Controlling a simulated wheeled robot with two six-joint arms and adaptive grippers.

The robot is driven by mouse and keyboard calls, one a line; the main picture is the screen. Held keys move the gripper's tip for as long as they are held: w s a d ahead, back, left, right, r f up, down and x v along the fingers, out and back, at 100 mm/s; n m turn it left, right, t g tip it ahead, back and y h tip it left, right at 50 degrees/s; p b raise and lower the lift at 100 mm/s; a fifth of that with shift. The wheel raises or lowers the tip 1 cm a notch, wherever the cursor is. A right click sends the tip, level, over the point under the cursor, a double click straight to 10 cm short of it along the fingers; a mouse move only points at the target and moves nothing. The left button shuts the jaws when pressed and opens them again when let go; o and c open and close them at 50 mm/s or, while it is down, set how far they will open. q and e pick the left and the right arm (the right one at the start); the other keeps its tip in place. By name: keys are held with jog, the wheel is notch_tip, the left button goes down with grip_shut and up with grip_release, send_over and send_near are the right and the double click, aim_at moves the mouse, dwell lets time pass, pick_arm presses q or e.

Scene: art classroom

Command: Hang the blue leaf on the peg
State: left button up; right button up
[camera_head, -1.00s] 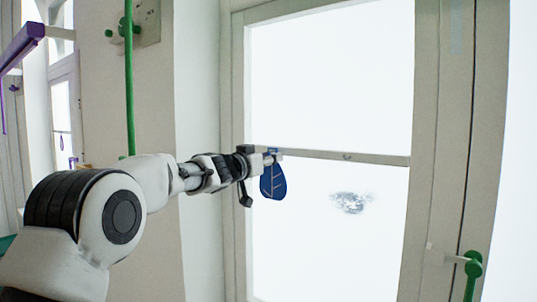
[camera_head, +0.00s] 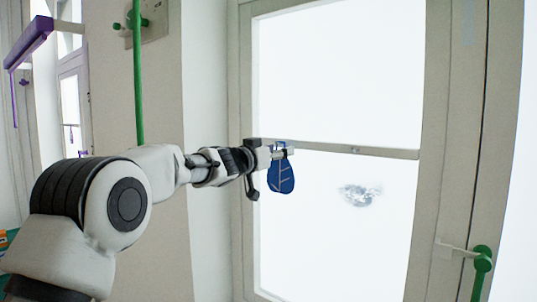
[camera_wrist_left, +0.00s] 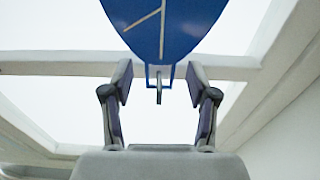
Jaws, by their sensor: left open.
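The blue leaf (camera_head: 281,177) has pale veins and hangs tip down in front of the window pane. It also shows large at the top of the left wrist view (camera_wrist_left: 160,25). My left gripper (camera_head: 279,152) is at its top end. In the left wrist view, the open fingers (camera_wrist_left: 160,72) stand on either side of the leaf's blue square loop (camera_wrist_left: 148,78), with gaps to both. A small grey piece (camera_wrist_left: 159,94), which looks like the peg, shows within the loop. Whether it bears the leaf I cannot tell. My right gripper is not in view.
The window's crossbar (camera_head: 385,153) runs behind the leaf, with frame posts on both sides. A green window handle (camera_head: 483,262) is at the lower right. A green rod (camera_head: 138,90) stands by the wall, left. A purple bar (camera_head: 30,40) is at upper left.

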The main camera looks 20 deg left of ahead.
pick_arm(q)
jog(key=r+v, duration=0.1)
jog(key=v, duration=1.1)
notch_tip(320, 180, down, 24)
jog(key=d+n+g+y, duration=0.2)
jog(key=d+g, duration=0.1)
jog(key=s+d+f+n+g+y, duration=0.15)
jog(key=s+f, duration=0.25)
jog(key=f, duration=0.7)
jog(key=s+f+g+h, duration=0.1)
jog(key=s+f+g, duration=0.25)
jog(key=f, duration=0.75)
jog(key=s+f+g+y, duration=0.2)
jog(key=s+f+g, duration=0.2)
jog(key=s+f, duration=1.2)
jog(key=s+a+f+g+y, duration=0.1)
jog(key=s+f+g, duration=0.25)
jog(key=s, duration=0.75)
jog(key=s+a+f+g+y, duration=0.15)
jog(key=s+f, duration=0.25)
jog(key=s, duration=0.8)
notch_tip(320, 180, down, 10)
jog(key=b, duration=1.1)
jog(key=shift+w+f+n+h, duration=0.15)
jog(key=shift+w+n+h, duration=0.15)
jog(key=shift+n, duration=0.15)
